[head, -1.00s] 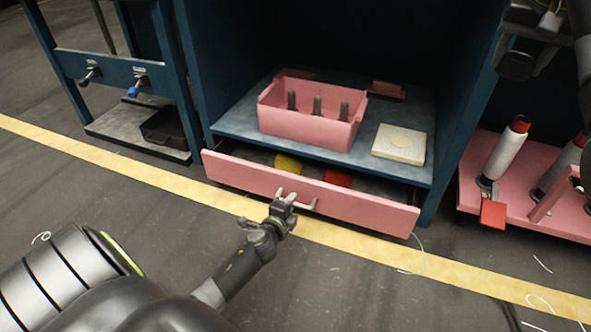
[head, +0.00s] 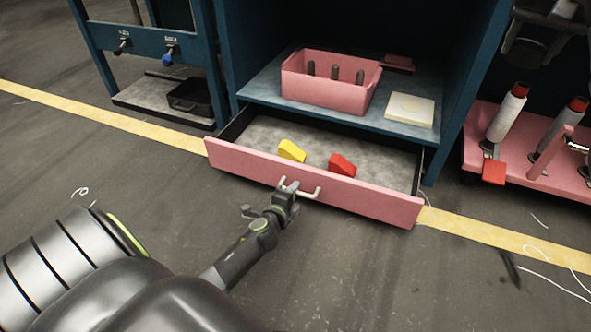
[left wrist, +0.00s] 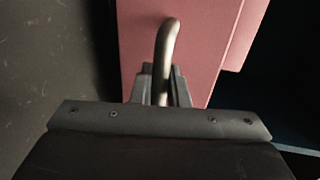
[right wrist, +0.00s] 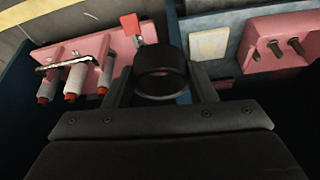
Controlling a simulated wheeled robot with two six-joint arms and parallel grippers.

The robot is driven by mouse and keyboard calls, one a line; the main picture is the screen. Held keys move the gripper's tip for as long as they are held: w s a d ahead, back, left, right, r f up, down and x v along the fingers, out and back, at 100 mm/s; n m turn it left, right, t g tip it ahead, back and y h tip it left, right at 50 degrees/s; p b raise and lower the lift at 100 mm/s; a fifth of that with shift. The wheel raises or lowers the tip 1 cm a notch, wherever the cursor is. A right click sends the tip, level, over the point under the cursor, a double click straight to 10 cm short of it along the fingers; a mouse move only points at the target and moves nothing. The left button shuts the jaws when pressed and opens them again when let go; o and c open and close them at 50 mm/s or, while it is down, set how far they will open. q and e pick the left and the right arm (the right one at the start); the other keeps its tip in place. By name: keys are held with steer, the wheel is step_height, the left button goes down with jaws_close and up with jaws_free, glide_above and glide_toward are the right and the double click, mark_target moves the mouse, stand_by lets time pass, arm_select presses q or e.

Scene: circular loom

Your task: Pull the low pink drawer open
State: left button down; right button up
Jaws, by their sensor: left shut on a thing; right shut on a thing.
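The low pink drawer (head: 235,164) stands well out from under the blue cabinet, its grey floor showing. A yellow block (head: 292,150) and a red block (head: 342,164) lie inside it. My left gripper (head: 284,188) is shut on the left part of the pale bar handle (head: 310,193) on the drawer front. The left wrist view shows the handle (left wrist: 167,45) between the fingers, against the pink front (left wrist: 195,50). My right gripper (right wrist: 162,90) is shut on a black round, hollow-looking piece (right wrist: 160,72), held up at the top right of the head view.
A pink bin (head: 325,95) with dark pegs and a cream slab (head: 410,109) sit on the shelf above. A pink rack (head: 475,150) with white spools is at the right. A black tray (head: 188,97) is at the left.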

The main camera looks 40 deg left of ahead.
arm_select(q)
steer(key=c, duration=1.5)
jaws_free()
steer(key=shift+r, duration=0.1)
